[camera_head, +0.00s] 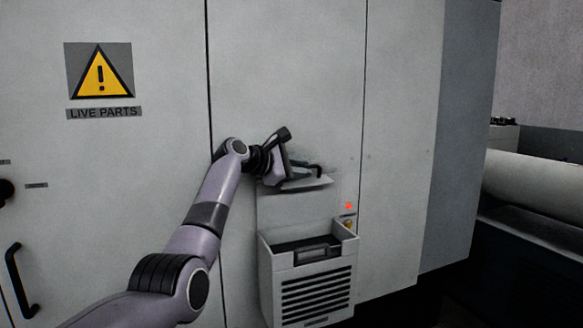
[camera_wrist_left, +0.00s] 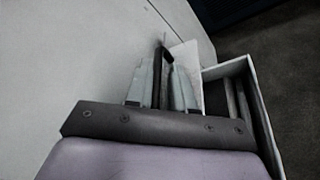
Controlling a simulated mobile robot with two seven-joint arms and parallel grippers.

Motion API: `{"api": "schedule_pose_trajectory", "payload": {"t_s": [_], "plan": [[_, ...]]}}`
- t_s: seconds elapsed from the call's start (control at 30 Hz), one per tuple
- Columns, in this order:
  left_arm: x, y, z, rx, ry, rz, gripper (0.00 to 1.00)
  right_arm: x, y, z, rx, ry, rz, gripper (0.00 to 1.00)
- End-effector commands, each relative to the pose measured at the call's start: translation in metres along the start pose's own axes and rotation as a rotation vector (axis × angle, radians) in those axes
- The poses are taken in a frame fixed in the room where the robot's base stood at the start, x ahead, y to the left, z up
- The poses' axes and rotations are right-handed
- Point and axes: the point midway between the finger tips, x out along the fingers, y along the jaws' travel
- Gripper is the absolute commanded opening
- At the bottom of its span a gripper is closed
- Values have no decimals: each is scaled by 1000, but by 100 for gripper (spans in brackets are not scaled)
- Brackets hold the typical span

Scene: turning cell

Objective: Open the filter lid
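The filter lid (camera_head: 308,184) is a pale flap standing out from the cabinet, well above the filter box (camera_head: 310,290). It is raised, and the box's top is open. A black lid handle (camera_head: 318,170) is on the lid. My left gripper (camera_head: 307,167) reaches it from the left. In the left wrist view its two grey fingers (camera_wrist_left: 162,85) lie on either side of the black handle (camera_wrist_left: 166,58) and appear shut on it. The lid (camera_wrist_left: 187,58) shows pale behind them. The fingertip contact is partly hidden. My right gripper is not in view.
Inside the open box is a dark filter with a grey handle piece (camera_head: 312,254). A red light (camera_head: 348,206) and a yellow knob (camera_head: 348,224) are right of the lid. A black door handle (camera_head: 20,281) is at far left. The cabinet front is otherwise mostly flat.

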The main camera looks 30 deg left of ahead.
Motion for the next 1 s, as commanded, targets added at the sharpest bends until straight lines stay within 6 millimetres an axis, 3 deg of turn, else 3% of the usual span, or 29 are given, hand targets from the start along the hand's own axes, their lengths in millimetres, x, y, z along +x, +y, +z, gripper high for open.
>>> {"api": "schedule_pose_trajectory", "payload": {"t_s": [0.6, 1.0], "plan": [[-60, -1, -2, 0, 2, 2, 22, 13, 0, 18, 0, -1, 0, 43], [-69, 0, 0, -1, 2, 0, 22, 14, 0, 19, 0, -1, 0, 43]]}}
